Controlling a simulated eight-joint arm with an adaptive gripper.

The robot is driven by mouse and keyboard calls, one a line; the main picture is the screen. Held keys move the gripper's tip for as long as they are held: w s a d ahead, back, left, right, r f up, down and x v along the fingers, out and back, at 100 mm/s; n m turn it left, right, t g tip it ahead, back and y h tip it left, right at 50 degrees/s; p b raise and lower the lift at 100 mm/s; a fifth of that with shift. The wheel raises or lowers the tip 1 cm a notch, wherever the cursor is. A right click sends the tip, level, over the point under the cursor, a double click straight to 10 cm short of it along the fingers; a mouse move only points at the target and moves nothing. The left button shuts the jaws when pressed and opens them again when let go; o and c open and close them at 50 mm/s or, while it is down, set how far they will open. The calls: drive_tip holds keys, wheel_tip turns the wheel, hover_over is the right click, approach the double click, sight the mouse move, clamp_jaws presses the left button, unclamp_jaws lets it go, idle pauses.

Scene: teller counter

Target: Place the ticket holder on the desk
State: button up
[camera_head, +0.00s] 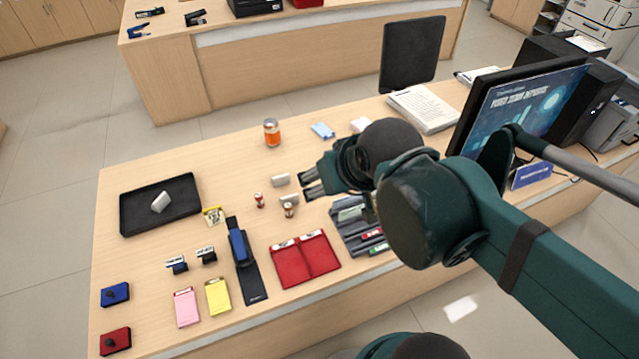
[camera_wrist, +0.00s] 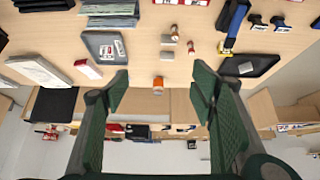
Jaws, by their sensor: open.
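No item is clearly marked as the ticket holder. Two small whitish block-like holders, one farther back (camera_head: 280,180) and one nearer (camera_head: 289,199), stand mid-desk. A similar pale piece (camera_head: 160,202) lies in the black tray (camera_head: 128,222) at the left; it also shows in the wrist view (camera_wrist: 246,67). The desk (camera_head: 225,170) is light wood. My gripper (camera_head: 308,182) is open and empty, just right of the two mid-desk holders and apparently above the desk. In the wrist view its fingers (camera_wrist: 160,84) are spread wide with nothing held between them.
An orange jar (camera_head: 272,134) stands at the back. Two small stamps, one at the left (camera_head: 259,200), are near the holders. A red folder (camera_head: 304,258) and a grey sorter (camera_head: 350,238) lie in front. A monitor (camera_head: 520,110) stands at the right. Desk between tray and jar is clear.

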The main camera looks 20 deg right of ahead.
drive_tip(key=shift+w+f, duration=0.1)
drive_tip(key=shift+w, duration=0.05)
drive_tip(key=g+b, duration=0.3)
drive_tip(key=b, duration=0.1)
hover_over(289, 197)
drive_tip(key=s, duration=0.2)
wheel_tip(289, 197, down, 25)
drive_tip(key=shift+d, duration=0.1)
drive_tip(key=shift+f, duration=0.1)
idle(0.4)
drive_tip(key=shift+x, duration=1.25)
drive_tip(key=shift+w, duration=0.1)
